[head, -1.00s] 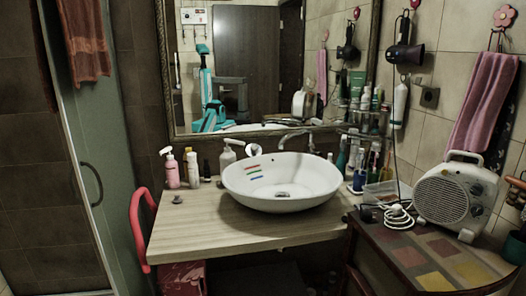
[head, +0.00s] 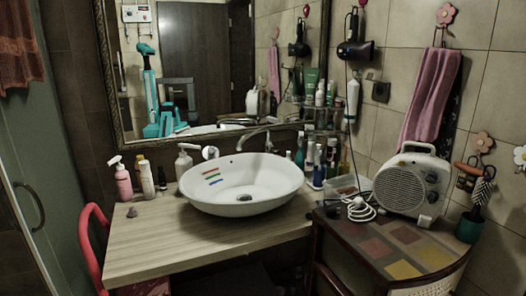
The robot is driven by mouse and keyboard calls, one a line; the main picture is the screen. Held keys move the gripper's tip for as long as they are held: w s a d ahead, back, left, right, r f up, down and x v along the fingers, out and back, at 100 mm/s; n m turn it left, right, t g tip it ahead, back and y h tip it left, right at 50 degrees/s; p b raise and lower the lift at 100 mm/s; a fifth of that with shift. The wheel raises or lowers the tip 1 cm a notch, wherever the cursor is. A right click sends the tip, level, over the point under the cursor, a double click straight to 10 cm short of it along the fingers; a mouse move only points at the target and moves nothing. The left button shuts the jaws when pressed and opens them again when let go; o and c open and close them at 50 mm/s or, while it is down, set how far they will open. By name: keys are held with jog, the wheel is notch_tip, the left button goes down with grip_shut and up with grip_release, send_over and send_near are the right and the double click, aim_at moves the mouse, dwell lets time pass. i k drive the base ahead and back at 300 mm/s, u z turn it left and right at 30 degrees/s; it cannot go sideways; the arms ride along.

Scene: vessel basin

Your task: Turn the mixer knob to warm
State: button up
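A round white knob (head: 210,152) shows behind the back left rim of the white oval basin (head: 265,200). I take it for the mixer knob; its setting is too small to read. A curved metal spout (head: 254,139) rises behind the basin. My gripper is not directly in view.
The basin stands on a wooden counter (head: 150,245). Bottles and a white soap dispenser (head: 184,163) stand at left and behind. A fan heater (head: 412,182) sits on the cabinet at right. A red chair (head: 90,245) stands at the counter's left end. A mirror (head: 195,60) reflects my teal body.

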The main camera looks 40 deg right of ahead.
aim_at(211, 151)
jog(key=u, duration=1.75)
jog(key=k, duration=0.1)
jog(key=z, duration=2.9)
jog(key=k, duration=0.9)
jog(key=u, duration=0.2)
jog(key=i, duration=0.7)
jog(key=z, duration=0.05)
